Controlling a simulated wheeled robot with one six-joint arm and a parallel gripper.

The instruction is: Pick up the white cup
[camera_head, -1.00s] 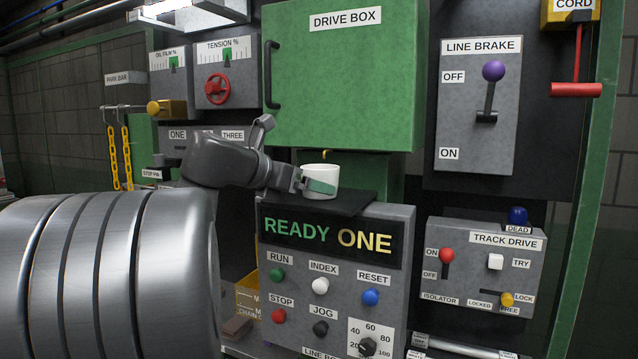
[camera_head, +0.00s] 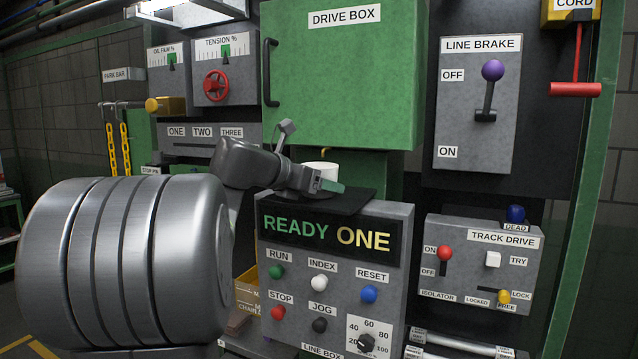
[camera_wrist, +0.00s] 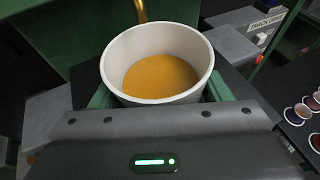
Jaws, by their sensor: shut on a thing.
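The white cup (camera_head: 318,168) is at the dark ledge on top of the READY ONE panel, its lower part hidden behind my gripper (camera_head: 326,184) in the head view. In the wrist view the cup (camera_wrist: 158,99) is upright, with orange-brown contents inside. My gripper (camera_wrist: 161,93) is shut on it, with a green finger on each side. I cannot tell whether the cup's base touches the ledge.
A brass spout (camera_wrist: 140,10) is close behind the cup. The green drive box (camera_head: 340,80) overhangs the ledge (camera_head: 350,200). The READY ONE panel (camera_head: 335,290) has buttons below. Several small cups (camera_wrist: 303,112) stand at the right.

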